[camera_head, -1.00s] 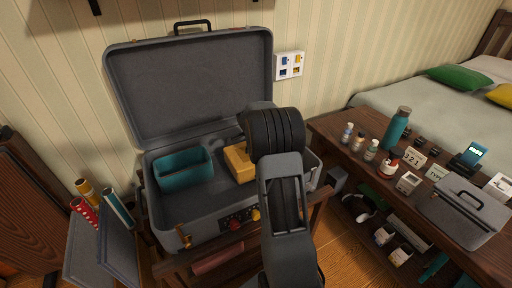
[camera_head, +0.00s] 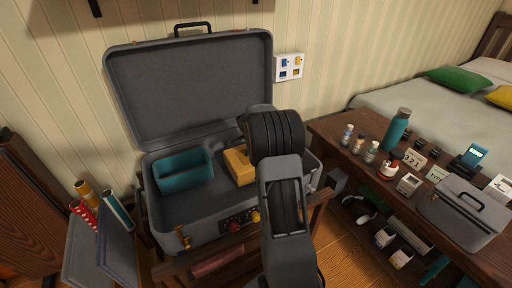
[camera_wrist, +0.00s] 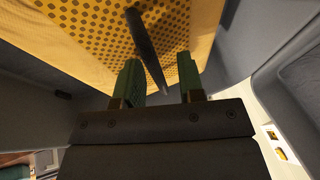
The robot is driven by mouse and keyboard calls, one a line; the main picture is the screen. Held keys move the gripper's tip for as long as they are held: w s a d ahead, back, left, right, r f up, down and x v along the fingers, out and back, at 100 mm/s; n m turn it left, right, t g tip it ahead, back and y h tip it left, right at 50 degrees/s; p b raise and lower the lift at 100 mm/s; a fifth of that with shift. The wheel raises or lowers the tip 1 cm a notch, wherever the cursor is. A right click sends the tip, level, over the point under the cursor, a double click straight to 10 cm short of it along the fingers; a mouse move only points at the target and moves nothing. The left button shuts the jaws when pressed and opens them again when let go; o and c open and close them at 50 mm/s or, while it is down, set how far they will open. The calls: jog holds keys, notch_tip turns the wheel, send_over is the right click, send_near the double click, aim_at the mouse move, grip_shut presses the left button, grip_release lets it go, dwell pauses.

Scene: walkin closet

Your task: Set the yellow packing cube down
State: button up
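The yellow packing cube (camera_head: 239,167) is inside the open grey suitcase (camera_head: 186,208), right of a teal open bin (camera_head: 182,170). It appears to rest on the suitcase floor, though my arm hides its right side. In the wrist view the cube's dotted yellow face (camera_wrist: 85,35) fills the upper part, with a dark strap handle (camera_wrist: 147,50) across it. My gripper (camera_wrist: 162,80) has its two green fingers apart, one on each side of the strap. A gap shows between the strap and the right finger. The fingers are hidden in the head view.
The raised suitcase lid (camera_head: 190,88) stands behind the cube. Knobs (camera_head: 237,224) line the suitcase's front wall. On the right, a wooden table (camera_head: 345,156) holds bottles, a teal flask (camera_head: 396,130) and a grey case (camera_head: 465,212). Rolled tubes (camera_head: 88,191) stand at left.

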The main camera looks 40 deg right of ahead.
jog(key=p+v, duration=0.2)
jog(key=v, duration=1)
jog(key=s+a+r+n+y, duration=0.2)
jog(key=s+a+r+n, duration=0.1)
jog(key=s+a+n, duration=0.9)
jog(key=s+a+f+n+y, duration=0.2)
jog(key=s+a+n, duration=0.6)
jog(key=s+a, duration=0.2)
jog(key=shift+a, duration=0.35)
jog(key=shift+p, duration=0.3)
jog(key=w+p+v, duration=0.3)
jog(key=p+v, duration=0.9)
jog(key=v, duration=0.1)
jog(key=w+r+p+v, duration=0.1)
jog(key=w+p+v, duration=0.2)
jog(key=p+v, duration=1)
jog(key=shift+a+r+t, duration=0.2)
jog(key=shift+r+t, duration=0.1)
jog(key=shift+t, duration=0.1)
